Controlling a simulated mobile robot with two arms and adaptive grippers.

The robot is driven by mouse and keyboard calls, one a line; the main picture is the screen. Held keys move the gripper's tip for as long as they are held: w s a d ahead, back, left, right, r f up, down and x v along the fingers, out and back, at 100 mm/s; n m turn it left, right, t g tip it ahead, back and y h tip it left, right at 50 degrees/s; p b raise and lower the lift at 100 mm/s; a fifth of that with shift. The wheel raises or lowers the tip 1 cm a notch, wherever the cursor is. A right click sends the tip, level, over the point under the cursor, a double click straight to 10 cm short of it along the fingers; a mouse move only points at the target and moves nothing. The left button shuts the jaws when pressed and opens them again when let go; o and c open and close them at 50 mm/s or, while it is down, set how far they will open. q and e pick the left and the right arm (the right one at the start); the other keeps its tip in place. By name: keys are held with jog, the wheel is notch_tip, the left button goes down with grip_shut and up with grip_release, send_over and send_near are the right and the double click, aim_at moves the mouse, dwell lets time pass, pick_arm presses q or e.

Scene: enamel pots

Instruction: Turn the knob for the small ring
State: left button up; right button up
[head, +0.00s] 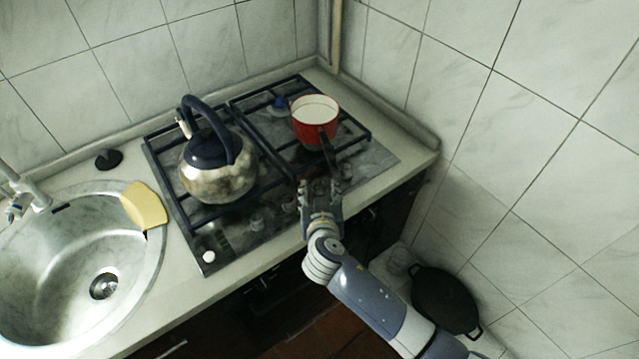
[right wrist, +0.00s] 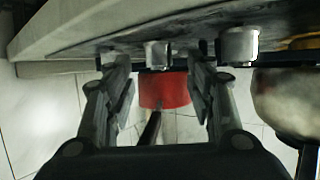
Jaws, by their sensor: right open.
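The gas hob (head: 222,240) has several small knobs along its front strip. One knob (head: 257,221) shows clear of my arm. My right gripper (head: 320,186) is over the front right of the hob, its jaws open and empty. In the right wrist view, a metal knob (right wrist: 157,55) appears between the fingertips of this gripper (right wrist: 160,66), with a gap on each side. Another knob (right wrist: 238,46) is to the right, outside the jaws. I cannot tell which knob serves the small ring. My left gripper is not in view.
A steel kettle (head: 215,178) stands on the left grate. A red pot (head: 310,130) stands at the back right, its dark handle pointing toward my gripper. A sink (head: 60,290) and yellow sponge (head: 144,205) are at left. A black pan (head: 445,298) is low at right.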

aim_at(319, 186)
jog(key=shift+x, duration=1.7)
